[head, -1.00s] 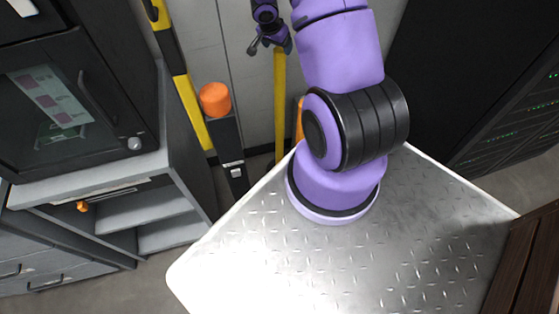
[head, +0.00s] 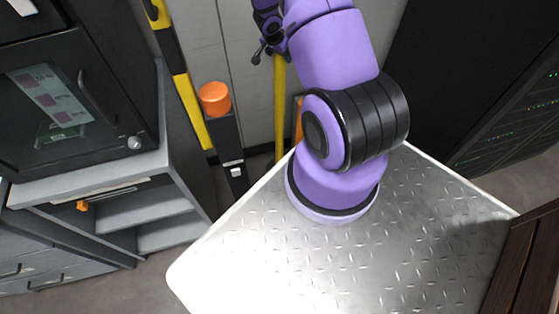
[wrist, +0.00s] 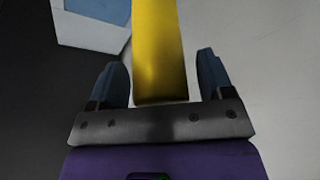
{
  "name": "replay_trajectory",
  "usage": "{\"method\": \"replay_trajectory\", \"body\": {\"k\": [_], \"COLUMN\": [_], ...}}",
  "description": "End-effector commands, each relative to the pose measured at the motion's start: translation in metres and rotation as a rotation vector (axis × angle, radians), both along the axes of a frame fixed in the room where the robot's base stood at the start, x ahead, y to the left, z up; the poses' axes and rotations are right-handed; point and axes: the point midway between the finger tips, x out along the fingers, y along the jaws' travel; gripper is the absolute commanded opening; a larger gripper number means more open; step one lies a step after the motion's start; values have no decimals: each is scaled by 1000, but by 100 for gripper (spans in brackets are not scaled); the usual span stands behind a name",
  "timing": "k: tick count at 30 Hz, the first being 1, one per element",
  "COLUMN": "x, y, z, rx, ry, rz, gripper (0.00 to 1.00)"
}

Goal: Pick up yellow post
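The yellow post (head: 280,110) stands upright by the back wall, left of my arm in the head view. Its upper part is hidden behind my gripper (head: 268,50). In the wrist view the yellow post (wrist: 159,50) lies between the two dark fingers of my gripper (wrist: 164,72). A gap shows on each side of the post, so my gripper is open and not clamped on it. The post's near end is close to the gripper's palm; I cannot tell whether they touch.
A black-and-yellow post (head: 190,105) and a dark post with an orange top (head: 215,98) stand to the left. A grey cabinet (head: 120,170) is further left. A dark server rack (head: 510,120) is at right. My arm rises from a metal plate.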

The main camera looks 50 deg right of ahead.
Motion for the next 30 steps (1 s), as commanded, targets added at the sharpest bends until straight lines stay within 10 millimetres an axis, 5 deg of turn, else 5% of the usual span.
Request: {"method": "replay_trajectory", "body": {"k": [1,9,30], "x": [0,0,1], "y": [0,0,-1], "z": [0,0,12], "rx": [0,0,-3], "ry": [0,0,-2], "rz": [0,0,-1], "gripper": [62,0,0]}}
